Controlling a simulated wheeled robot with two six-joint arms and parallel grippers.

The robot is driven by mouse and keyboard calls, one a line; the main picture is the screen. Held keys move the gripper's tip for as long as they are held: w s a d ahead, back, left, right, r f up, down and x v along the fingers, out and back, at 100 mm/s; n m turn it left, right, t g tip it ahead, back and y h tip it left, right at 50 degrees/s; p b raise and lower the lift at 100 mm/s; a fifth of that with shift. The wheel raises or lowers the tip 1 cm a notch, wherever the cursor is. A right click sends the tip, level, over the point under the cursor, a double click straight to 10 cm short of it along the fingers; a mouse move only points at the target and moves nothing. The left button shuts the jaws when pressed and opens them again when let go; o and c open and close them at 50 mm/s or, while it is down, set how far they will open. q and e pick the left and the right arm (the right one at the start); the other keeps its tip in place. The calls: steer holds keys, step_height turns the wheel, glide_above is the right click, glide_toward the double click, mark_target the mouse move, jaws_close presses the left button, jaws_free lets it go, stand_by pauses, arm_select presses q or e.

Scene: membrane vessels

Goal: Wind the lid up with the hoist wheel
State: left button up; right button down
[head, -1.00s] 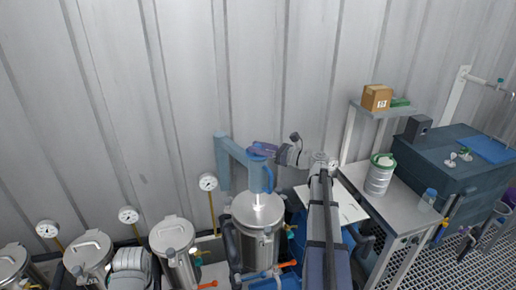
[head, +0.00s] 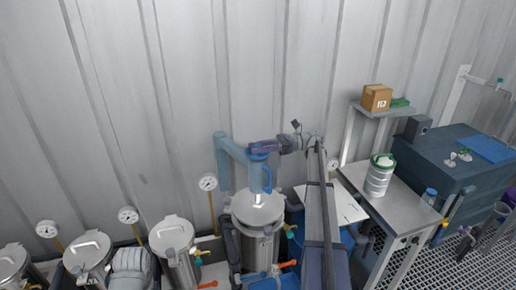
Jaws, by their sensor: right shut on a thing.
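The steel vessel (head: 258,245) stands at the lower middle of the head view with its round lid (head: 257,207) on top. A blue hoist post and arm (head: 224,165) rise behind it, and the arm reaches over the lid. The blue hoist wheel (head: 265,147) sits at the arm's end, above the lid. My right gripper (head: 254,147) comes in from the right and is shut at the wheel's rim. The fingertips are small and partly merge with the wheel. My left gripper is not in view.
Other lidded vessels (head: 172,234) with gauges stand in a row to the left. A steel table (head: 400,205) with a white-and-green can (head: 379,176) is at right. A shelf holds a cardboard box (head: 377,97). A corrugated wall is close behind.

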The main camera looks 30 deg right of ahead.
steer(key=shift+g, duration=0.3)
steer(key=c, duration=0.6)
jaws_free()
steer(key=shift+a, duration=0.1)
steer(key=shift+o, duration=0.3)
